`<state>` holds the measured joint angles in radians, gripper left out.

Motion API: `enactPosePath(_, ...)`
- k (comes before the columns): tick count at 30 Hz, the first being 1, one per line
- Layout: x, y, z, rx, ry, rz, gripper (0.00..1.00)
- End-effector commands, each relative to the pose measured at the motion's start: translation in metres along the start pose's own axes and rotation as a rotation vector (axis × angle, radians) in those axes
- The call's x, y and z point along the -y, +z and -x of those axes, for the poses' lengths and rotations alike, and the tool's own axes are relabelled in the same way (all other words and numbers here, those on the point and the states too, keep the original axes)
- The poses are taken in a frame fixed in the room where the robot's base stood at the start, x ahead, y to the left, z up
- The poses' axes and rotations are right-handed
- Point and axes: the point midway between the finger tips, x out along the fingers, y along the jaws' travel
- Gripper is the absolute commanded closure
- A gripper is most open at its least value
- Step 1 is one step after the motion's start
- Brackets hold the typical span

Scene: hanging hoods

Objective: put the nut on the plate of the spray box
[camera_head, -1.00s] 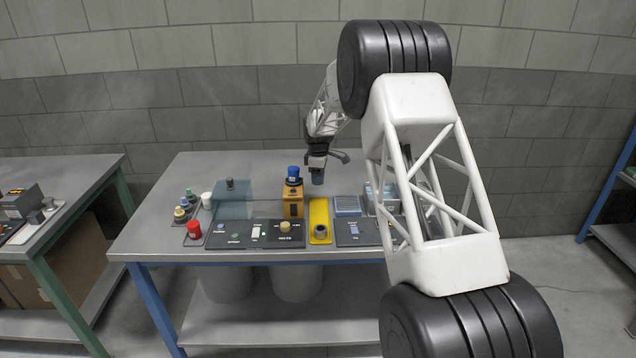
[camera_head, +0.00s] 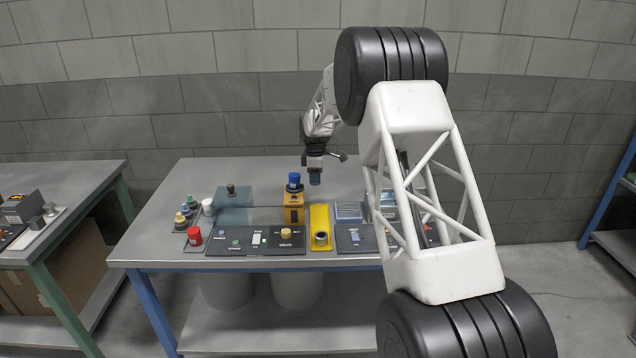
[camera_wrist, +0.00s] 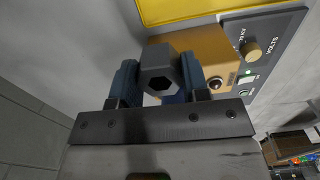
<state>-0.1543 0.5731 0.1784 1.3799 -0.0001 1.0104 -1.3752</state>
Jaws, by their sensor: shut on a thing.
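In the head view my gripper (camera_head: 315,179) hangs above the bench, just right of an orange box (camera_head: 293,209) with a blue knob on top. The nut is too small to make out there. In the wrist view the orange box (camera_wrist: 215,62) lies beyond the nut. No label readable here tells which unit is the spray box, and I cannot single out its plate.
A yellow tray (camera_head: 319,215) holding a dark cylinder stands right of the orange box. A see-through bluish box (camera_head: 233,196) and a red knob (camera_head: 194,235) stand left. Dark control panels (camera_head: 230,239) line the bench front. The bench's rear (camera_head: 225,168) is clear.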

Motion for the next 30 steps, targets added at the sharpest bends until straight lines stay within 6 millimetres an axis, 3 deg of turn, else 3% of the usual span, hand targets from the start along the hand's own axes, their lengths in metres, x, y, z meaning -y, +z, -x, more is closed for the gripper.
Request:
enactPosePath(8,-0.014,-0.025,0.037,0.0,0.003,0.253,0.87)
enactPosePath(12,-0.018,-0.056,0.058,0.0,0.002,0.39,0.87)
enactPosePath(23,-0.018,-0.117,0.093,0.0,0.002,0.667,0.87)
enactPosePath(24,-0.017,-0.123,0.094,0.0,0.0,0.695,0.87)
enactPosePath(30,-0.003,-0.136,0.054,0.0,-0.002,0.833,0.87)
